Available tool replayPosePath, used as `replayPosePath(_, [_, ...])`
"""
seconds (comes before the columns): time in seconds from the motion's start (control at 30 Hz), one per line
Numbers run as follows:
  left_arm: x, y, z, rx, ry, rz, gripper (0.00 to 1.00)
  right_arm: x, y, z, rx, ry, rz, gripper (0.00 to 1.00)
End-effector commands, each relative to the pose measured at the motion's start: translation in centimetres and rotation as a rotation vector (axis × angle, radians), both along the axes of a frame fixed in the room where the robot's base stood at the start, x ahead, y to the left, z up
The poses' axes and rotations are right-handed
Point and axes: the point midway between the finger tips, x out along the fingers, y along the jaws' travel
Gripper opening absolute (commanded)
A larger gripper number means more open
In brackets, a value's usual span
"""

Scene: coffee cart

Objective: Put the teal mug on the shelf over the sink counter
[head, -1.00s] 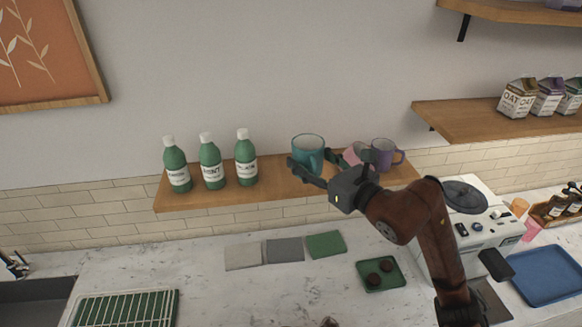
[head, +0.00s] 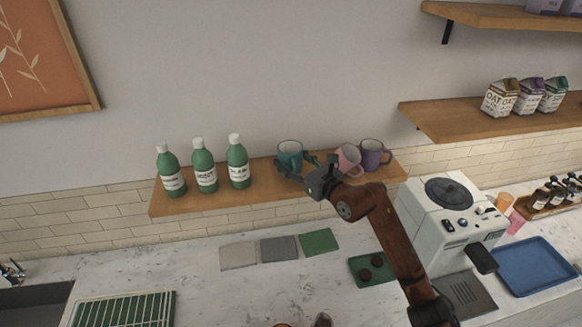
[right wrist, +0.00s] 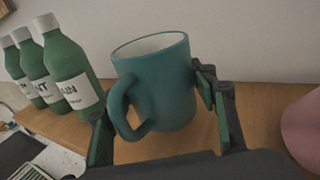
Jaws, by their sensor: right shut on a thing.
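The teal mug (head: 289,153) is upright at the wooden shelf (head: 275,189) over the counter, between the green bottles and the pink mug. My right gripper (head: 303,168) is shut on it. In the right wrist view the teal mug (right wrist: 160,85) stands between the two fingers (right wrist: 160,118), its handle towards the left finger. Its base appears low over the shelf board; I cannot tell whether it touches. My left gripper is not in view.
Several green bottles (head: 204,168) stand on the shelf's left part. A pink mug (head: 347,160) and a purple mug (head: 374,156) stand close to the right. Below are a marble counter (head: 205,285), a coffee machine (head: 430,225) and a green tray (head: 357,281).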

Motion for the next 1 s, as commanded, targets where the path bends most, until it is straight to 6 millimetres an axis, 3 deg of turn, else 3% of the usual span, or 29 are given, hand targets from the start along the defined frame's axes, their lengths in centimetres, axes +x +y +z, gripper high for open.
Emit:
replayPosePath(0.2, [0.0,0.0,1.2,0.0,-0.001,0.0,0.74,0.1,0.0,-2.7,0.001,0.001,0.0,0.14])
replayPosePath(0.43, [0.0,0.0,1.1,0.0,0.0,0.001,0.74,0.1,0.1,-3.1,0.001,-0.002,0.001,0.14])
replayPosePath(0.47, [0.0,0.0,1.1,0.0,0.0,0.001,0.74,0.1,0.1,-3.2,0.0,0.001,0.001,0.53])
replayPosePath(0.7, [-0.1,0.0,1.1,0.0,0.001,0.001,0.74,0.1,0.1,-3.2,0.0,0.002,0.001,0.7])
replayPosePath(1.0, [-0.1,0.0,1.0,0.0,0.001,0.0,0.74,0.0,0.0,-3.2,-0.001,0.002,0.0,0.7])
